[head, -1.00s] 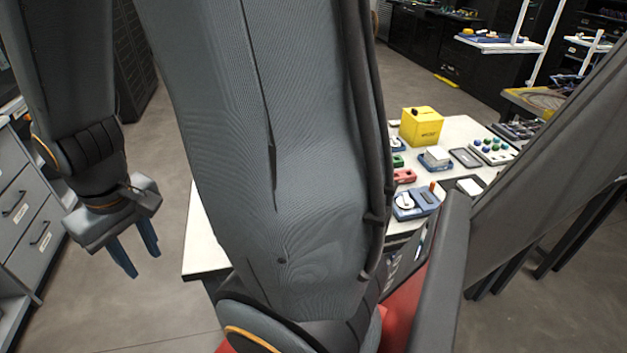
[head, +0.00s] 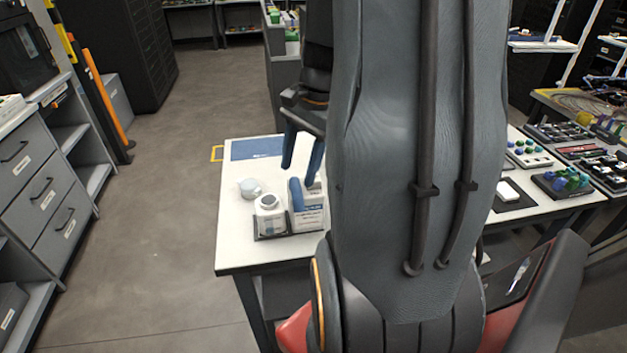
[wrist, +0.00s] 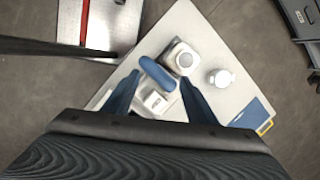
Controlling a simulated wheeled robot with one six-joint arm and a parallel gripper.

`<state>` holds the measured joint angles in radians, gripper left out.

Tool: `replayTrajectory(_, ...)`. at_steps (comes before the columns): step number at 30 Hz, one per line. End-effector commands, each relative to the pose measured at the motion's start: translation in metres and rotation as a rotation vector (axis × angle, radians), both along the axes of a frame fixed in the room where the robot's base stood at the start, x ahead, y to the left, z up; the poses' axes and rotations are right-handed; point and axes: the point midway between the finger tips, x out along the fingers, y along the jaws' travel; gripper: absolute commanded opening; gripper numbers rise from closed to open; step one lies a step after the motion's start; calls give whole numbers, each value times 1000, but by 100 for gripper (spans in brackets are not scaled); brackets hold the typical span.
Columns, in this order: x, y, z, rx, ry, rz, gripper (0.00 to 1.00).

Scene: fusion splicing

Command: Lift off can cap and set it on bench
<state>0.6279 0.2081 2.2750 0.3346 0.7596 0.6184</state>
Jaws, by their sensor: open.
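A white container with a round grey-white cap (head: 268,202) stands upright at the near left of the white bench (head: 232,240); the wrist view shows the cap (wrist: 183,60) from above. I cannot tell for sure that this is the can. Beside it is a white labelled box (head: 308,216) with an upright blue rounded piece (head: 298,196). My gripper (head: 299,176) is open, fingers pointing down, above the box and blue piece. In the wrist view, the blue piece shows between the fingers (wrist: 160,76); the cap is beyond them.
A blue mat (head: 256,148) lies at the bench's far left. Bare bench top lies around the round object and left of the container. My arm hides the bench's middle. A black tray with green and blue parts (head: 565,182) is at the right. Drawers (head: 40,185) stand left, across open floor.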

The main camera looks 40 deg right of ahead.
Motion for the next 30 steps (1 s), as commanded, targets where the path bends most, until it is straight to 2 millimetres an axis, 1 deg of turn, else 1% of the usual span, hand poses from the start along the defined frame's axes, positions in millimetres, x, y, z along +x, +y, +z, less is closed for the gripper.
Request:
replayTrajectory(1, -4, -22, 2, 34, 10, -126, 52)
replayTrajectory(3, -7, -43, 5, 79, 23, -274, 52)
replayTrajectory(6, -13, -67, 9, 133, 36, -436, 52)
replayTrajectory(10, -18, -85, 12, 177, 46, -560, 52)
replayTrajectory(14, -18, -89, 9, 194, 49, -602, 52)
replayTrajectory(18, -15, -84, -4, 195, 50, -602, 52)
replayTrajectory(23, -10, -78, -16, 194, 50, -601, 52)
replayTrajectory(30, 0, -67, -43, 194, 51, -600, 52)
